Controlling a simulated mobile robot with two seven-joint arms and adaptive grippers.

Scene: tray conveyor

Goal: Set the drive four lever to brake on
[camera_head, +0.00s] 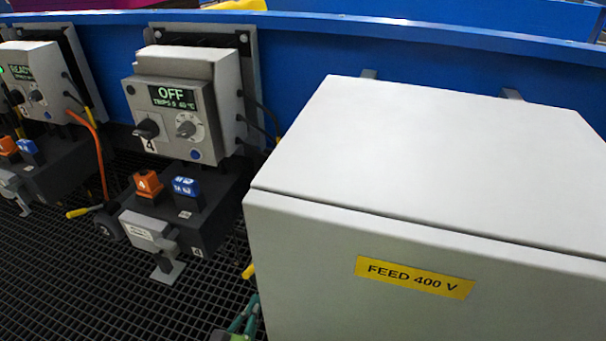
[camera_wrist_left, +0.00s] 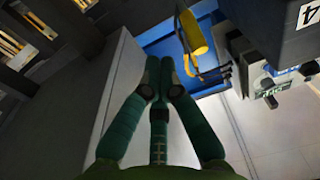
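The drive four unit (camera_head: 175,100) stands left of centre in the head view, its display reading OFF. Below it is a dark motor block (camera_head: 205,225) marked 4. A yellow lever handle (camera_head: 248,270) shows beside this block, mostly hidden by the feed cabinet. In the left wrist view the yellow handle (camera_wrist_left: 193,32) is ahead and slightly right of the fingertips, apart from them. My left gripper (camera_head: 245,312) is at the bottom of the head view, its green fingers partly cut off. In the wrist view its fingertips (camera_wrist_left: 160,70) are together with nothing between them. The lever's setting cannot be read.
A large white cabinet (camera_head: 420,170) labelled FEED 400 V fills the right, close to my left gripper. The drive three unit (camera_head: 35,85) stands at the left, with another yellow lever (camera_head: 78,212) below it. Dark grating (camera_head: 90,290) covers the floor. A blue beam (camera_head: 300,60) runs behind.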

